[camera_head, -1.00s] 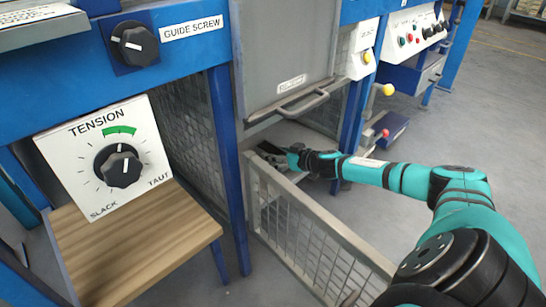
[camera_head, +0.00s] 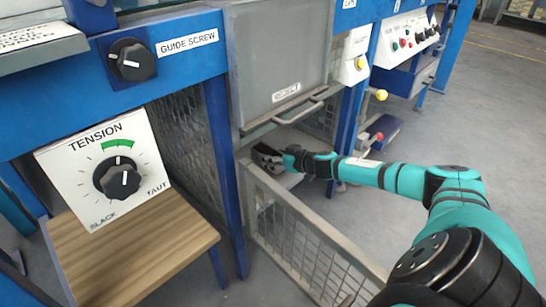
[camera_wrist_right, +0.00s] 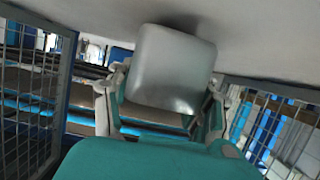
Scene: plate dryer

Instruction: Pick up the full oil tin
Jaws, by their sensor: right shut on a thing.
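My right gripper (camera_head: 267,158) is low under the grey reject door, just behind the top rail of the mesh gate. In the right wrist view, its fingers (camera_wrist_right: 167,84) are shut on a plain silver-grey tin (camera_wrist_right: 172,68) with rounded edges, one finger on each side. The tin looks close to upright in that view. I see no label on it and cannot tell how full it is. In the head view the tin is not clearly visible. My left gripper does not show.
The reject door (camera_head: 283,62) and its bar handle (camera_head: 287,118) are just above the right gripper. The mesh gate (camera_head: 310,240) stands in front. A blue post (camera_head: 225,180) is to the left. The grey floor (camera_head: 470,130) on the right is open.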

